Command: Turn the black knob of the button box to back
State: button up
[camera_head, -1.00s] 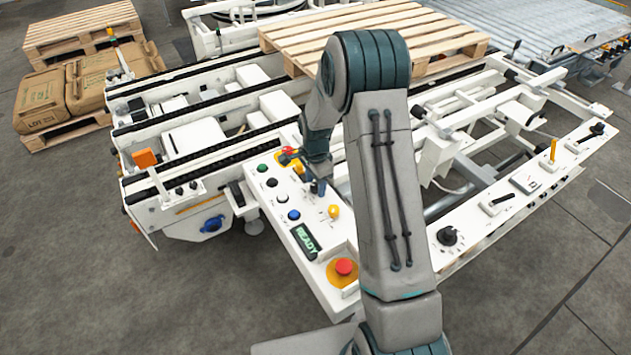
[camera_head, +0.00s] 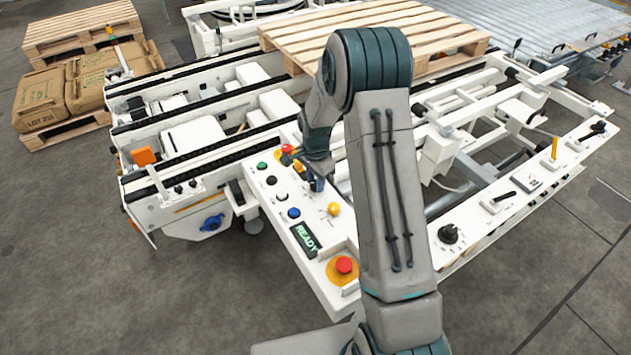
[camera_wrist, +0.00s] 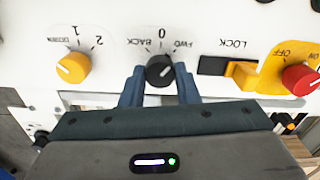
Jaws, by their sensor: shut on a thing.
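The black knob (camera_wrist: 160,70) is on the white button box, which shows in the head view (camera_head: 269,212). Its labels BACK, 0 and FWD appear upside down in the wrist view, with BACK left of 0 and FWD right. My gripper (camera_wrist: 160,86) has its two blue fingers on either side of the knob, shut on it. A small pale mark shows on the knob, but its exact pointing is hard to tell. In the head view my gripper (camera_head: 317,185) is over the box, and the knob is hidden there by my arm.
A yellow knob (camera_wrist: 74,68) marked DOWN, 1, 2 sits left of the black knob. A yellow LOCK switch (camera_wrist: 242,74) and a red knob on yellow (camera_wrist: 300,80) are close on the right. A red emergency button (camera_head: 344,265) is on the box's near end.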

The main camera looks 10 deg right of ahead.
aim_at(315, 183)
jog(key=n+b, duration=0.2)
jog(key=n, duration=0.2)
jog(key=n+b, duration=0.1)
jog(key=n, duration=0.7)
jog(key=shift+n+b, duration=0.3)
jog(key=shift+b, duration=0.05)
jog(key=shift+n, duration=1.8)
jog(key=o, duration=1)
jog(key=shift+c, duration=0.2)
notch_tip(315, 183, up, 14)
